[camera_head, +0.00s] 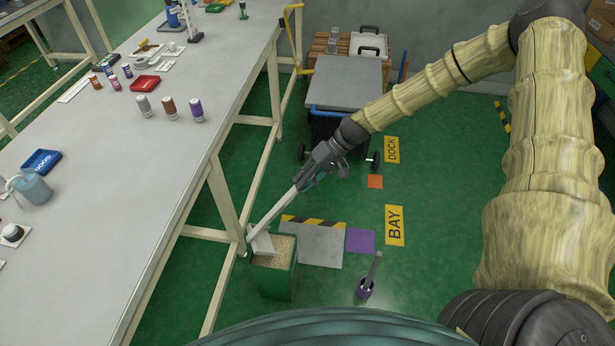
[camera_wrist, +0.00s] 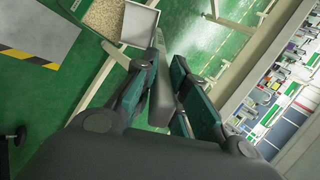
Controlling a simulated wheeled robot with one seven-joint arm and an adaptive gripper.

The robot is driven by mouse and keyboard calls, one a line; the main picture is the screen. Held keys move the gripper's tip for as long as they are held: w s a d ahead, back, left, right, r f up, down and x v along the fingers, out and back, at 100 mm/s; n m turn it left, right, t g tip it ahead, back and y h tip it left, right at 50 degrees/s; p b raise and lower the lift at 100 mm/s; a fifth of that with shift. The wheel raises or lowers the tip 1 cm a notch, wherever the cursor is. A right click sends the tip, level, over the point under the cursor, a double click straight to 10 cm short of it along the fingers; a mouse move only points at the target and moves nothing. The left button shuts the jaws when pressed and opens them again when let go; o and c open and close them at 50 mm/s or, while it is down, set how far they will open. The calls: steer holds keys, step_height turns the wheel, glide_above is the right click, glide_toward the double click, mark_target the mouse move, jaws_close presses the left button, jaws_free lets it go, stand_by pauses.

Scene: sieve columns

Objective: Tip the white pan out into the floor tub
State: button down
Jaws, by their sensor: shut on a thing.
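The white pan (camera_head: 262,243) is at the lower end of a long pale handle (camera_head: 279,212). My gripper (camera_head: 309,181) is shut on the handle's upper end, above the floor. The green floor tub (camera_head: 277,284) stands below the pan and holds beige grains (camera_head: 281,263). The pan is tilted at the tub's back left rim; I cannot tell whether they touch. In the wrist view my gripper (camera_wrist: 163,95) has the handle between its fingers. The pan (camera_wrist: 140,24) shows a bare pale inner face beside the grains (camera_wrist: 103,16) in the tub.
A long grey bench (camera_head: 165,150) with several coloured cylinders runs along the left, its legs close to the tub. A striped grey floor plate (camera_head: 315,245) lies behind the tub. A cart (camera_head: 345,85) stands at the back.

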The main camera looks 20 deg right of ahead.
steer(key=a+r+h+p, duration=0.1)
steer(key=a+h+p, duration=0.2)
steer(key=a, duration=0.5)
steer(key=w+a+r+h+p, duration=0.1)
steer(key=a+p, duration=0.3)
steer(key=a, duration=0.4)
steer(key=a+r+h+p, duration=0.3)
steer(key=a+h+p, duration=0.1)
steer(key=a, duration=0.4)
steer(key=shift+w+r+g+h+p, duration=0.2)
steer(key=shift+r+g+h+p, duration=0.05)
steer(key=shift+g+h+p, duration=0.05)
stand_by(1.1)
stand_by(0.6)
